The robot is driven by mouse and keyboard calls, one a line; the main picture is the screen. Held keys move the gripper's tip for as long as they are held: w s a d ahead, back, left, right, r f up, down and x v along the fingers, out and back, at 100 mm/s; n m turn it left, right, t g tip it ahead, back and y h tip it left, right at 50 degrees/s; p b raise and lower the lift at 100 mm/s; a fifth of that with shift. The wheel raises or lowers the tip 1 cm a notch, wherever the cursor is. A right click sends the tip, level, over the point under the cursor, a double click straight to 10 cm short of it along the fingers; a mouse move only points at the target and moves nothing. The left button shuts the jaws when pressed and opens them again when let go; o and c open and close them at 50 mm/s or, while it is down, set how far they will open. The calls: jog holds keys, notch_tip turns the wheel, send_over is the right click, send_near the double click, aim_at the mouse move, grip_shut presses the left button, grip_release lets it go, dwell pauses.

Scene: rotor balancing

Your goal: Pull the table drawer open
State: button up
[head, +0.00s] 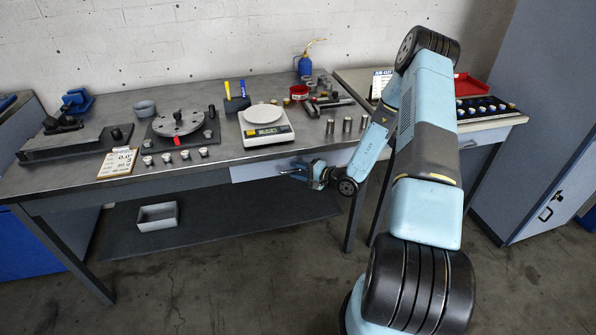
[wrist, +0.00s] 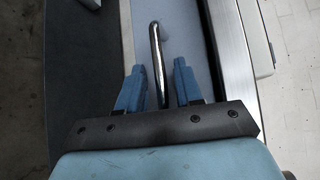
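The table drawer (head: 258,170) is a pale light-blue front under the right part of the grey workbench. It looks closed, flush under the table top. In the wrist view the drawer front (wrist: 183,38) fills the middle, and its metal bar handle (wrist: 156,60) runs upward in the picture. My gripper (head: 290,172) is at the drawer front. In the wrist view the two blue fingers of my gripper (wrist: 158,82) are apart, one on each side of the handle, with gaps visible. The handle's near end is hidden behind the gripper body.
The workbench (head: 225,152) carries a white scale (head: 265,125), a rotor disc (head: 178,122), several metal cylinders and tools. A lower shelf (head: 240,212) holds a grey bin (head: 158,216). A table leg (head: 356,215) stands right of my gripper. The floor in front is clear.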

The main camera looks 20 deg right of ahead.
jog(key=shift+c, duration=0.3)
grip_shut()
jog(key=shift+s, duration=0.1)
